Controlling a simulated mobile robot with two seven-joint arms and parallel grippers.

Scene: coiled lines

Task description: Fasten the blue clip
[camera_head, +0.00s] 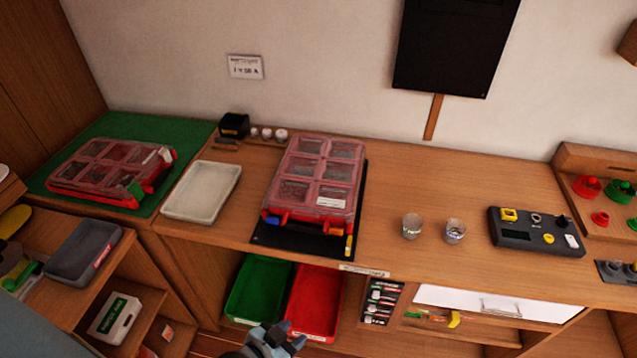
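A red case with a clear, compartmented lid (315,175) lies on a black mat (300,243) on the wooden worktop. A small blue clip (273,219) is at the left of the case's front edge; it is too small to tell how it sits on the lid. An orange clip (334,229) is at the right of that edge. My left gripper (281,334) is at the bottom of the view, in front of the worktop and apart from the case. Its fingers are spread with nothing visible between them. My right gripper is not in view.
A second red case (112,172) lies on a green mat (83,136) at the left. A white tray (202,190) is between the cases. Two glass cups (411,226) and a dark device (537,231) stand to the right. Green (258,288) and red bins (315,302) sit below the worktop.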

